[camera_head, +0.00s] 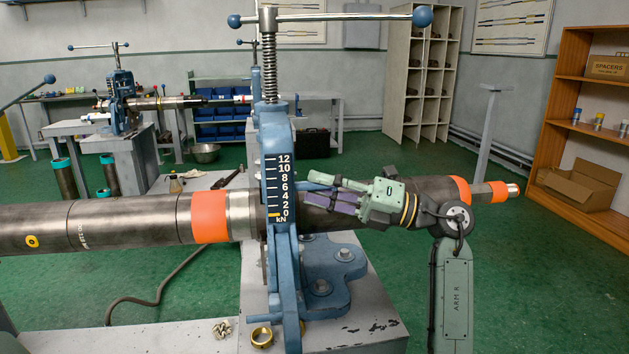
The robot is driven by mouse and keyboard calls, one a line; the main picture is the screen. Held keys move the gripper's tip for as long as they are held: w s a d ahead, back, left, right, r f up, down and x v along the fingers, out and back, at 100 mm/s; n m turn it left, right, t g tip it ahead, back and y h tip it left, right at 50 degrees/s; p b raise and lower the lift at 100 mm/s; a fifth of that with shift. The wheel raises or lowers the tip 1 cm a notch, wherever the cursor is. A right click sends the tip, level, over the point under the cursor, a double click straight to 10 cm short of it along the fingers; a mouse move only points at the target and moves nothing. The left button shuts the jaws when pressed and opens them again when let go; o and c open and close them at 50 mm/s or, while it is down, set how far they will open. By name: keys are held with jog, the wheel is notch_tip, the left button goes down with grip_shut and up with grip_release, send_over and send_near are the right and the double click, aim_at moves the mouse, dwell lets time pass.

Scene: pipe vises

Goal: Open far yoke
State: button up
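A large blue pipe vise (279,165) stands in the middle with a tall screw and a ball-ended handle bar (330,17). Its kN scale runs from 0 to 12, with a yellow mark near the bottom. Its frame stands upright around a dark pipe (120,222) with orange bands. Part of another blue yoke (254,82) shows behind it, mostly hidden. My gripper (312,193) reaches left across the pipe to the vise's right side, beside a small blue bar (318,180). Its fingertips are partly hidden, so I cannot tell whether they grip anything.
Another blue vise (122,97) holds pipework on a bench at the back left. A brass ring (262,337) and loose nuts (221,328) lie near the front base. A cable crosses the green floor. Wooden shelves (573,100) stand at the right.

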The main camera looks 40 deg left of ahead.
jog(key=shift+x, duration=0.75)
jog(key=shift+c, duration=0.4)
grip_shut()
